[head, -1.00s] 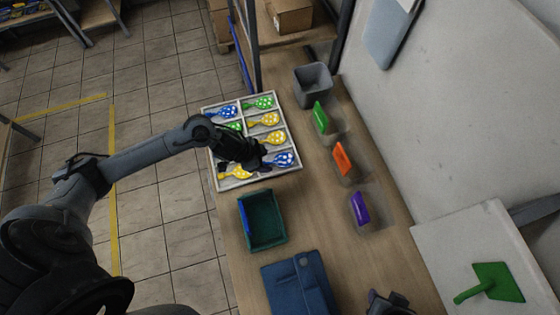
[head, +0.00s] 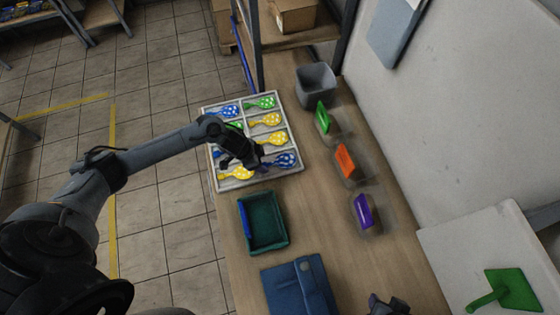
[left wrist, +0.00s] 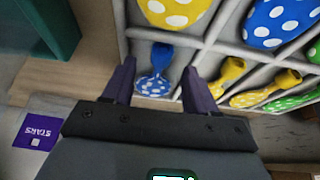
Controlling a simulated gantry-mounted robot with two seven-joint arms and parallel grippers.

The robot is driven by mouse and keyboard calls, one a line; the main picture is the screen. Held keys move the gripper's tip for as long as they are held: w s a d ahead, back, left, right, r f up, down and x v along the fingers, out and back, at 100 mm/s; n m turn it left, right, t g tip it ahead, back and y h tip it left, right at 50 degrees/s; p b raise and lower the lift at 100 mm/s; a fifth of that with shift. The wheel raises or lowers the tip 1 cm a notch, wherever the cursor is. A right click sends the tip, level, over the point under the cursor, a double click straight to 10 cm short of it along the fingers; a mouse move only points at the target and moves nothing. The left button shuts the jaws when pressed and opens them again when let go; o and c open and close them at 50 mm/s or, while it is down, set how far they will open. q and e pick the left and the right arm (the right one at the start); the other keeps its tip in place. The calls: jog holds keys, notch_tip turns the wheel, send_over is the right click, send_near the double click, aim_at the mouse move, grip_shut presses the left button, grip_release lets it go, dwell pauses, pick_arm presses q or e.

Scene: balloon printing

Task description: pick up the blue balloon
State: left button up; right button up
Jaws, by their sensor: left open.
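A blue balloon with white dots (head: 287,160) lies in the near right compartment of the sectioned white tray (head: 262,183). It also shows in the left wrist view (left wrist: 153,85), its plain blue neck pointing up in the picture. My left gripper (head: 256,163) is over the tray at this compartment. In the left wrist view my open left gripper (left wrist: 158,68) has its fingers on either side of the balloon, with nothing clamped. Another blue dotted balloon (head: 230,111) lies in the far left compartment. A dark part at the bottom edge (head: 388,305) seems to be my right gripper; its fingers are unclear.
Yellow balloons (head: 270,119) and green balloons (head: 262,102) fill other compartments. A dark green bin (head: 286,232) and a blue case (head: 290,290) stand nearer on the table. Bins with green, orange and purple plates (head: 363,210) line the right side, by a grey bin (head: 316,88).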

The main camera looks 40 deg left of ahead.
pick_arm(q)
jog(key=shift+x, duration=1.35)
jog(key=c, duration=0.9)
